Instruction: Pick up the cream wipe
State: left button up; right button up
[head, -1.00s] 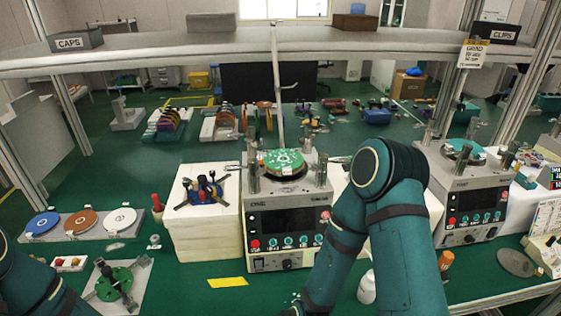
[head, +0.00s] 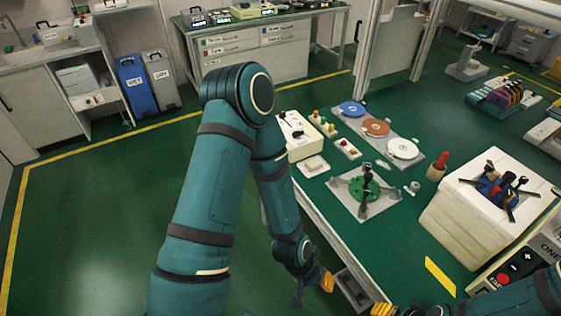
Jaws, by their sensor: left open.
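A small cream pad (head: 313,166), which looks like the cream wipe, lies flat near the left end of the green table (head: 392,235). It sits just in front of a cream box-shaped device, and nothing covers it. My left gripper (head: 327,283) hangs low at the table's front edge, well below the pad in the picture and apart from it. Its yellow-orange fingers are small and partly turned away; it is open and I see nothing in it. Yellow fingers of my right gripper (head: 384,310) show at the bottom edge, mostly cut off.
The cream device (head: 297,135), a button block (head: 346,147) and a tray of coloured discs (head: 427,158) stand around the pad. A green fixture (head: 366,186) is to its right. A grey bin (head: 353,290) is by the front edge. Open floor (head: 100,230) lies left.

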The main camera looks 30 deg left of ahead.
aim_at(314, 164)
jog(key=u, duration=0.75)
jog(key=z, duration=0.4)
jog(key=j+z, duration=0.15)
jog(key=z, duration=0.25)
jog(key=i+z, duration=0.1)
jog(key=z, duration=0.3)
jog(key=j+z, duration=0.15)
jog(key=z, duration=0.25)
jog(key=j+z, duration=0.4)
jog(key=k+j+z, duration=0.1)
jog(key=j+z, duration=0.35)
jog(key=k+j+z, duration=0.1)
jog(key=j, duration=0.2)
jog(key=k+j+z, duration=0.1)
jog(key=j, duration=0.25)
jog(key=k+j+z, duration=0.1)
jog(key=j, duration=0.2)
